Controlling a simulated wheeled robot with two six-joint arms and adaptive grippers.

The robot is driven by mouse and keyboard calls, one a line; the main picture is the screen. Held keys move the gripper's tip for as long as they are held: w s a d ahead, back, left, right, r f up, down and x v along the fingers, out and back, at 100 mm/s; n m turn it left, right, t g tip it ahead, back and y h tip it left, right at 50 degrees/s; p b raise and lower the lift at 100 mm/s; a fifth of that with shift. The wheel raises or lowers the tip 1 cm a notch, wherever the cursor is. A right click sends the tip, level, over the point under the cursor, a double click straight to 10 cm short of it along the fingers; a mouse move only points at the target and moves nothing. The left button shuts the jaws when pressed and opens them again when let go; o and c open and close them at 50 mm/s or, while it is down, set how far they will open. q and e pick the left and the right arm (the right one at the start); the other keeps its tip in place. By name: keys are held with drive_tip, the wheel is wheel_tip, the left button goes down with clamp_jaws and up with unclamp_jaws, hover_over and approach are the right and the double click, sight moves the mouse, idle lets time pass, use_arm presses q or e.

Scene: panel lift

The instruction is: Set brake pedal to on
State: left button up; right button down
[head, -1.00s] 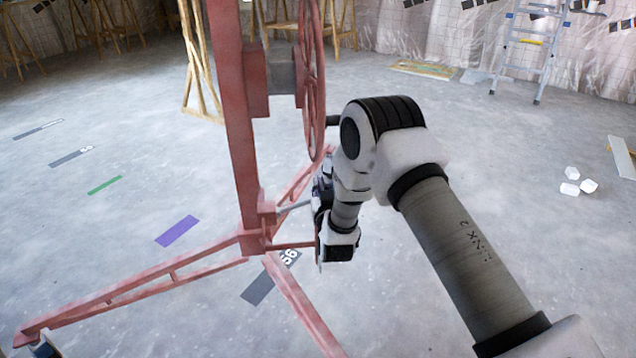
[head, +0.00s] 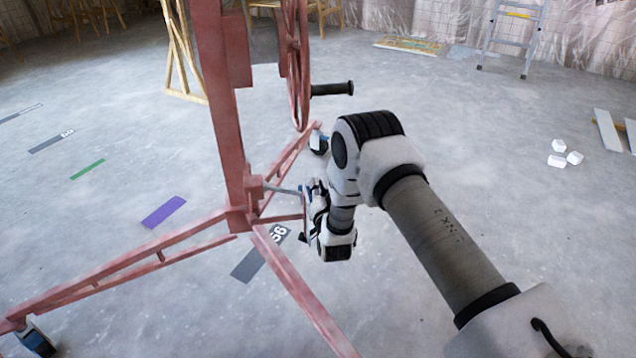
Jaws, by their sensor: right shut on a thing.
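The red panel lift's post (head: 222,110) stands left of centre. At its foot a thin grey rod (head: 283,190), which looks like the brake pedal's arm, runs right and slightly downward to my right gripper (head: 307,205). A red bar (head: 282,218) sticks out just below it. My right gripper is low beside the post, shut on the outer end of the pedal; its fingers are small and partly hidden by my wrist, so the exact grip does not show. My left gripper is not in view.
A red hand wheel (head: 297,70) with a black handle (head: 331,89) is above my right wrist. Red legs (head: 130,268) on casters (head: 37,340) spread over the floor. A ladder (head: 513,38) and white blocks (head: 564,155) are farther off. Floor to the right is mostly clear.

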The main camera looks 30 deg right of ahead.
drive_tip(key=shift+f, duration=0.25)
drive_tip(key=c, duration=1.2)
unclamp_jaws()
drive_tip(key=shift+f, duration=0.1)
drive_tip(key=shift+c, duration=0.2)
drive_tip(key=shift+a, duration=0.1)
drive_tip(key=v, duration=1.2)
